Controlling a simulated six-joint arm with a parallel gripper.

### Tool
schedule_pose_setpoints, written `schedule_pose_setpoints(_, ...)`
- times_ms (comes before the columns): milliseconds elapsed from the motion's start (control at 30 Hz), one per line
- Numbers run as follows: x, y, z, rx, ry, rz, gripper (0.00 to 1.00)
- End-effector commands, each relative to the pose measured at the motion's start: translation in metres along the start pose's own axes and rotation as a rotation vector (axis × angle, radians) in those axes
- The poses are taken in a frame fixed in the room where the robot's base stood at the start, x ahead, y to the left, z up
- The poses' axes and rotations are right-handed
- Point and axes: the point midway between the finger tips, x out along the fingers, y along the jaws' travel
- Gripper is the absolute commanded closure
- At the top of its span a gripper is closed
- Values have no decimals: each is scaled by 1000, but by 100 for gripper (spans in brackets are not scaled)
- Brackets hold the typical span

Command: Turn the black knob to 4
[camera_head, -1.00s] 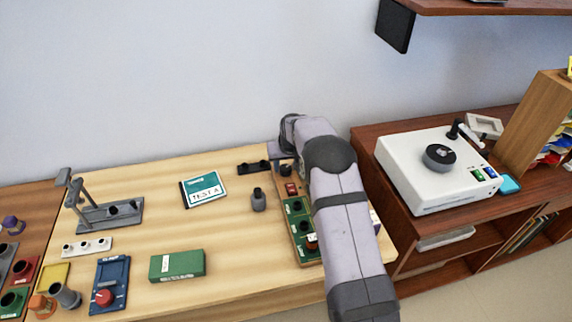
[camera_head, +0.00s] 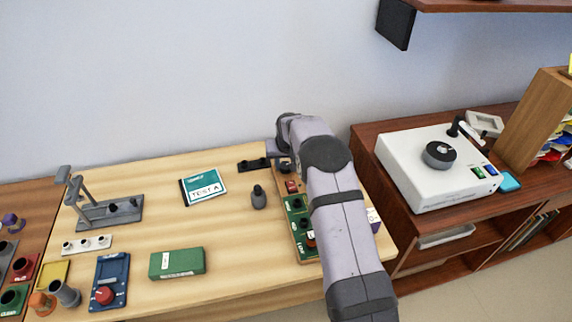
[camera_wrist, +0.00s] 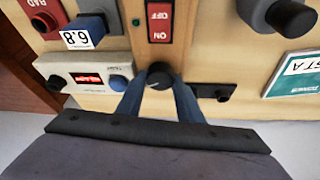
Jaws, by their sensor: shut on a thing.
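My gripper (camera_wrist: 159,96) is shut on the black knob (camera_wrist: 160,72), with one blue finger on each side of it in the wrist view. The knob sits at the end of a wooden panel, in line with a red on/off switch (camera_wrist: 159,18). I cannot make out a scale or the number 4 around the knob, nor which way it points. In the head view my arm reaches over the panel's right side and the fingers are hidden behind it.
A white unit with a red display (camera_wrist: 88,79) lies left of the fingers in the wrist view. A black bracket (camera_wrist: 212,91) is close on the right.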

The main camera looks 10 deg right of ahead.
Motion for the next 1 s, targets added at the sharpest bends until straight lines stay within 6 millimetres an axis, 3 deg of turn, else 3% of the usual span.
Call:
schedule_pose_setpoints(400, 2, -3, 0, 245, 1, 101, 89)
schedule_pose_setpoints(800, 0, -3, -1, 279, 2, 115, 89)
schedule_pose_setpoints(833, 0, -3, -1, 279, 2, 115, 64)
schedule_pose_setpoints(867, 0, -2, -1, 279, 2, 115, 59)
schedule_pose_setpoints(1000, 0, -2, -1, 278, 2, 115, 59)
